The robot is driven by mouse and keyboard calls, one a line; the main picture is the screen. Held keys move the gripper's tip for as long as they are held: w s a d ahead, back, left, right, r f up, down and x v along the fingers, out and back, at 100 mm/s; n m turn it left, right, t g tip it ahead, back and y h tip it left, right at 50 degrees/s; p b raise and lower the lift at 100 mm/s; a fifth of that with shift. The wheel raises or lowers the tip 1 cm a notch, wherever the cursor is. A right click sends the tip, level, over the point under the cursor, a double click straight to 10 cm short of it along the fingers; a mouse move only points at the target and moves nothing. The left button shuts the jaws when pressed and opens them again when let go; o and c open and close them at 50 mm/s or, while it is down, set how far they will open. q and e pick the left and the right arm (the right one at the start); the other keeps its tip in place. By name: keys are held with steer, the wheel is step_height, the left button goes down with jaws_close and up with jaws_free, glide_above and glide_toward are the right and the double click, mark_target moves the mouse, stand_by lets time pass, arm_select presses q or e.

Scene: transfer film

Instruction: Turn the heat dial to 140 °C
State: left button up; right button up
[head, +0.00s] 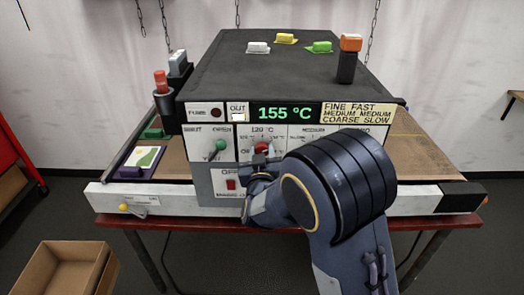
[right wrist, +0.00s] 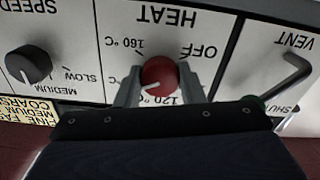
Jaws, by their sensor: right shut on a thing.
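The red heat dial (right wrist: 158,76) sits on the white front panel, between the two fingers of my right gripper (right wrist: 158,88). The gripper is shut on the dial. The right wrist view is upside down. The dial's white mark points to the lower left there, between the 120 label and a label at the left that the finger mostly hides. 160 °C and OFF show above the dial. In the head view the dial (head: 262,147) shows above my right gripper (head: 261,157). The green display (head: 286,113) reads 155 °C. My left gripper is out of view.
The black speed knob (right wrist: 28,65) and the vent lever (right wrist: 285,82) flank the dial. A red switch (head: 231,184) sits below. Small coloured blocks lie on the machine's dark top (head: 270,70). An open cardboard box (head: 67,272) stands at the lower left.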

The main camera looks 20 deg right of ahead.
steer(key=shift+n, duration=0.3)
stand_by(0.4)
steer(key=o, duration=1)
steer(key=b+v, duration=0.1)
steer(key=v, duration=0.7)
steer(key=shift+w, duration=0.1)
